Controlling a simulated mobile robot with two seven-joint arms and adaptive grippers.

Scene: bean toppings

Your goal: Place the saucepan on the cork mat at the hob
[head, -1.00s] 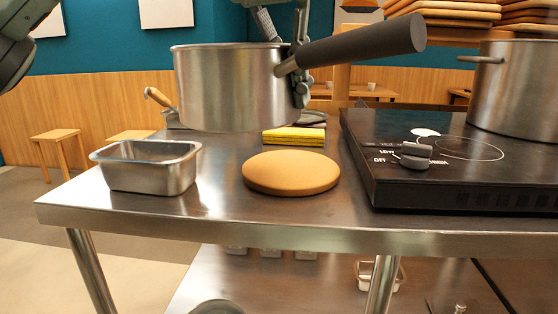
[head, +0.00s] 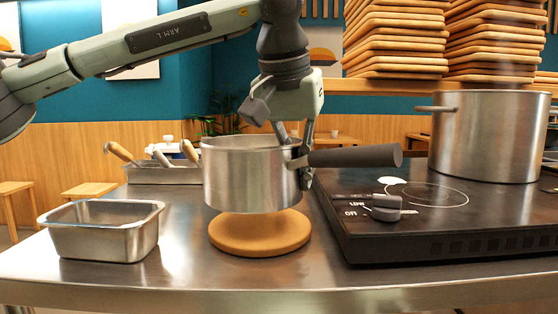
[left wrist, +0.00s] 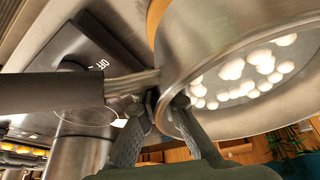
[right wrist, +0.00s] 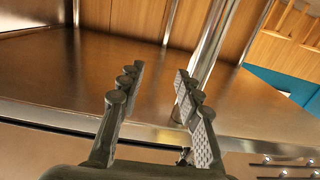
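The steel saucepan (head: 248,178) with a dark handle (head: 355,157) hangs level just above the round cork mat (head: 260,236), with a small gap visible between them. My left gripper (head: 292,165) is shut on the saucepan where the handle meets the pan. The cork mat's edge (left wrist: 153,18) shows behind the pan. My right gripper (right wrist: 155,100) is open and empty; it is out of the head view.
The black hob (head: 440,215) with a knob is right of the mat, with a large steel pot (head: 490,135) on it. An empty-looking steel tray (head: 100,230) stands left. A utensil container (head: 165,173) is behind. Stacked wooden trays (head: 400,40) stand at the back right.

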